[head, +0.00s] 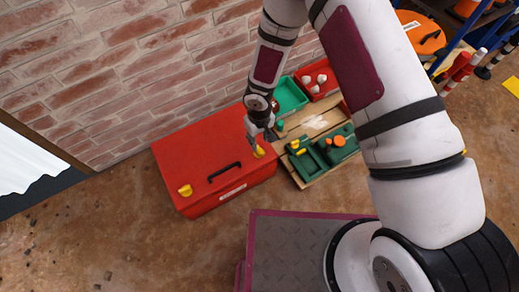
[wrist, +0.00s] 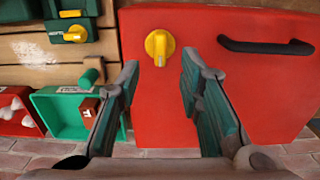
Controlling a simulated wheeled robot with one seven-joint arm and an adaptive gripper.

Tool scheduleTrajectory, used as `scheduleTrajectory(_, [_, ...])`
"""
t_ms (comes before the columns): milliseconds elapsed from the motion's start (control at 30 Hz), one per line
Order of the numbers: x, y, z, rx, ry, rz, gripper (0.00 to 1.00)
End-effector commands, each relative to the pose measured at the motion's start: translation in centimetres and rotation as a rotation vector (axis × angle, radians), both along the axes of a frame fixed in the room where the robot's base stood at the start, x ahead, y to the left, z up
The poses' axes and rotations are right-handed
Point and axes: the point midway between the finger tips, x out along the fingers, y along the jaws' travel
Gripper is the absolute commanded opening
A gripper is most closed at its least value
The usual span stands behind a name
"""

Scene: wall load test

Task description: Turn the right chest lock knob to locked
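The red chest (head: 215,150) stands against the brick wall, with its red face also filling the middle of the wrist view (wrist: 165,110). The right lock knob (head: 259,152) is yellow and close to my gripper (head: 262,138). In the wrist view the knob (wrist: 159,46) shows whole, its ridge running roughly up and down the picture. My gripper (wrist: 160,64) is open, its two fingers apart on either side of the knob's line and empty. The knob lies just beyond the fingertips; I cannot tell any contact. The other yellow knob (head: 185,190) is at the chest's left.
A black handle (head: 224,172) lies between the knobs. A wooden board (head: 315,122) with green boxes (head: 338,142) adjoins the chest on the right. A green bin (head: 289,97) and a red bin (head: 318,82) stand behind.

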Motion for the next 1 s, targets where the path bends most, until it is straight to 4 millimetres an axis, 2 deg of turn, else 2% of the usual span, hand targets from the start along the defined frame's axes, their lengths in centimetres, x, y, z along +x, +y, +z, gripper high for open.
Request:
scheduleTrajectory(33, [-0.1,0.0,-1.4,-0.001,0.002,0.001,0.33])
scheduleTrajectory(100, [0.0,0.0,-2.7,-0.001,0.001,0.001,0.33])
scheduleTrajectory(300, [0.0,0.0,-5.6,-0.001,0.001,0.000,0.33])
scheduleTrajectory(500, [0.0,0.0,-6.9,0.000,0.001,0.000,0.33])
scheduleTrajectory(800, [0.0,0.0,-7.0,0.000,0.000,0.000,0.33])
scheduleTrajectory(833, [0.0,0.0,-7.0,0.000,0.000,0.000,0.29])
scheduleTrajectory(967, [0.0,0.0,-7.0,0.000,0.000,0.000,0.00])
scheduleTrajectory(1000, [0.0,0.0,-7.0,0.000,0.000,0.000,0.00])
